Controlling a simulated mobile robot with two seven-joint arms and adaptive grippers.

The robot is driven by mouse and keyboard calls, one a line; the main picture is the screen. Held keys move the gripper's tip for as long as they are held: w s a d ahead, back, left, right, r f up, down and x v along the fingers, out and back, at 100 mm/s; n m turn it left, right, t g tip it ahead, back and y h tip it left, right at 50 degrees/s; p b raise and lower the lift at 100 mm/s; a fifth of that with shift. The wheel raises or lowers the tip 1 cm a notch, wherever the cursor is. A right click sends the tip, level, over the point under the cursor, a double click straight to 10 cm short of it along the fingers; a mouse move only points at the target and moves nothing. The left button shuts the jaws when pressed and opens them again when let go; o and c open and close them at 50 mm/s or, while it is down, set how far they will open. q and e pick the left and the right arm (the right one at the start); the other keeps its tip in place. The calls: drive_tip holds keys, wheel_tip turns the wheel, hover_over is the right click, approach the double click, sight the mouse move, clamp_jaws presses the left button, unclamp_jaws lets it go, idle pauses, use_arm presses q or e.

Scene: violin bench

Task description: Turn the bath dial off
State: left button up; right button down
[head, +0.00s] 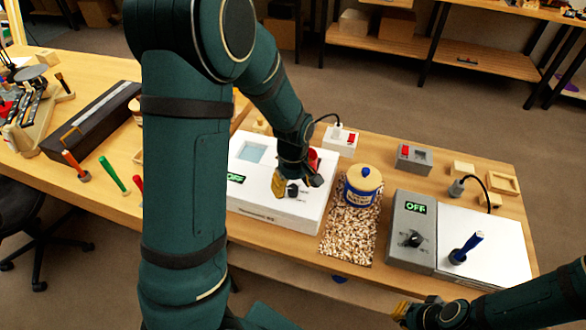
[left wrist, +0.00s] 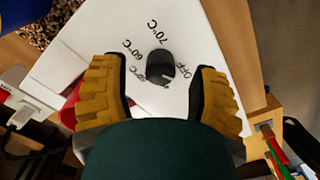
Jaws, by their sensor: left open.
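Labels for 70°C, 60°C, a partly blurred lower one and OFF ring the dial. My left gripper (head: 296,188) is open over the box's front right, fingers apart from the dial. My right gripper (head: 401,310) is at the bottom edge, partly seen, its opening unclear.
A blue-and-cream pot (head: 362,184) stands right of the bath on a speckled strip (head: 348,235). Further right is a grey unit (head: 409,250) with an OFF display and a knob, beside a white plate with a blue-handled tool (head: 467,247). Colored-handled tools lie left.

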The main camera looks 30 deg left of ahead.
sight(293, 188)
use_arm(q)
wheel_tip(293, 188, up, 10)
drive_tip(key=shift+r, duration=0.25)
idle(0.6)
